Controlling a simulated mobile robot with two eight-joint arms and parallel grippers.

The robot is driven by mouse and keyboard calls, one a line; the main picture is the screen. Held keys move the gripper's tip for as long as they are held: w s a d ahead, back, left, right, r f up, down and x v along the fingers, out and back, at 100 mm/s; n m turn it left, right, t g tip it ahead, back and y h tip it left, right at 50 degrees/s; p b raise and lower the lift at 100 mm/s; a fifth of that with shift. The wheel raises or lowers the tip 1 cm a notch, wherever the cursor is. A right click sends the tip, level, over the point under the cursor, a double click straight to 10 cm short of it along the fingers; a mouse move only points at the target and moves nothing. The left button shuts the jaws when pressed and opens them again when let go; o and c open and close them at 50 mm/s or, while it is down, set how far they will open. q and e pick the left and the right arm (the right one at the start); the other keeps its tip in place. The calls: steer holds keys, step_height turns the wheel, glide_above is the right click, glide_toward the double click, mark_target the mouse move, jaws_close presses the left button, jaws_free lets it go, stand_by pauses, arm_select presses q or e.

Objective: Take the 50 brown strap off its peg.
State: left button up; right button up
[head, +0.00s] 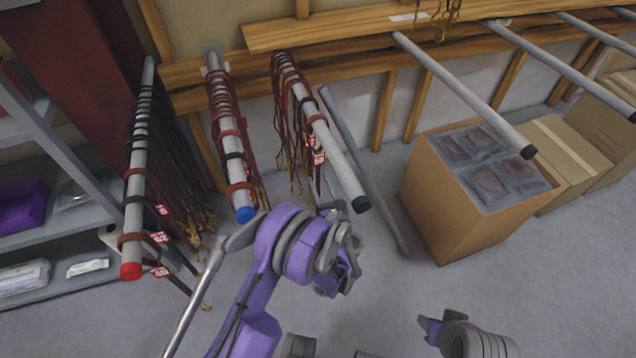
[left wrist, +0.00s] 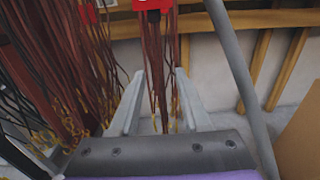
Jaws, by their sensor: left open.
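Brown-red straps (head: 281,90) hang from the black-tipped peg (head: 335,150), with red number tags (head: 318,157) whose numbers I cannot read surely. I cannot tell which strap is the 50 brown one. My left gripper (head: 340,268) is below the outer end of that peg, its fingertips mostly hidden by my wrist. In the left wrist view, the left gripper (left wrist: 160,97) is open, with hanging brown straps (left wrist: 157,60) between or just beyond its fingers and a red tag (left wrist: 152,5) above. A purple and grey part of my right arm (head: 470,335) shows at bottom right.
A blue-tipped peg (head: 229,150) and a red-tipped peg (head: 137,190) with more straps stand to the left. A grey bar (head: 365,175) leans just right of the black-tipped peg. An open carton (head: 465,225) stands right. The floor between is clear.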

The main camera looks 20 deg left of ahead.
arm_select(q)
steer(key=shift+x, duration=1.1)
jaws_close()
stand_by(0.5)
